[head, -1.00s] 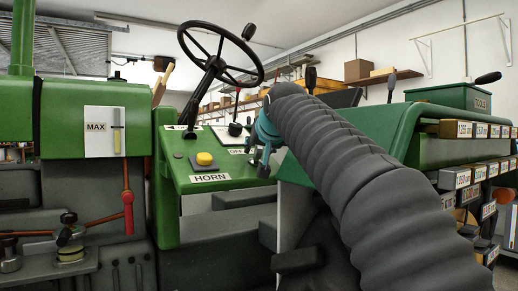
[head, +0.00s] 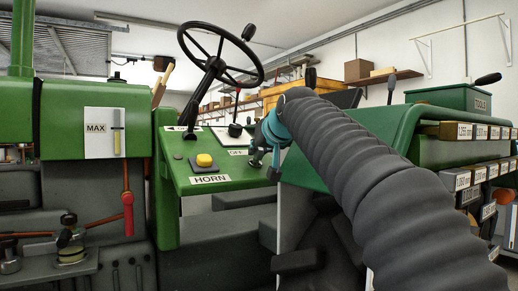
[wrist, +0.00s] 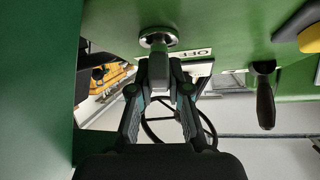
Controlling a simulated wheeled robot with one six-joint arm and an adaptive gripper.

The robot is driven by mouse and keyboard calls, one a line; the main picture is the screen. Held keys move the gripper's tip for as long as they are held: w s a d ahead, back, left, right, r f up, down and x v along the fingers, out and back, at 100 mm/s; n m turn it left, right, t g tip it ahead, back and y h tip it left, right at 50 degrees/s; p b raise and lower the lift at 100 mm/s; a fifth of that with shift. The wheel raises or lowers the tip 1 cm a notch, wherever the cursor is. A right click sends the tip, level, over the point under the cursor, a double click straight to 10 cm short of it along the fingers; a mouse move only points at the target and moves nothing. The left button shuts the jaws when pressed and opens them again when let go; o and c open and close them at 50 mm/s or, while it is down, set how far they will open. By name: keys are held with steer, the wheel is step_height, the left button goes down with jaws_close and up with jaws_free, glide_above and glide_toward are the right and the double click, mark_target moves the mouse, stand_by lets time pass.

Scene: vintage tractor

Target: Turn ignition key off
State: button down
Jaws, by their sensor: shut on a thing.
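The ignition key (wrist: 158,67) is a small grey piece below a round silver switch (wrist: 157,40) on the green panel in the wrist view. My gripper (wrist: 159,78) is shut on the key, with one finger on each side of it. The white OFF label (wrist: 197,54) is just right of the switch; it also shows in the head view (head: 240,153). In the head view my gripper (head: 272,168) is at the panel's right edge. The key is too small and hidden there to make out.
A yellow HORN button (head: 204,160) sits on the green panel (head: 190,182), left of my gripper. A black-handled lever (wrist: 265,98) hangs at right in the wrist view. The steering wheel (head: 221,73) rises behind the panel. A green fender (head: 400,124) is beside my arm.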

steer(key=shift+f+n+g+y, duration=0.15)
steer(key=shift+n+g+y, duration=0.25)
steer(key=shift+n+y, duration=0.55)
steer(key=shift+f+n+g+y, duration=0.1)
steer(key=shift+n+g+y, duration=0.35)
steer(key=shift+n, duration=0.9)
steer(key=c, duration=1.1)
jaws_free()
steer(key=shift+r, duration=0.1)
steer(key=shift+s+r, duration=0.1)
steer(key=shift+s+d+r, duration=0.1)
steer(key=shift+s+d, duration=0.05)
steer(key=shift+s, duration=0.05)
steer(key=v, duration=1.1)
steer(key=shift+d, duration=0.1)
steer(key=shift+s, duration=0.1)
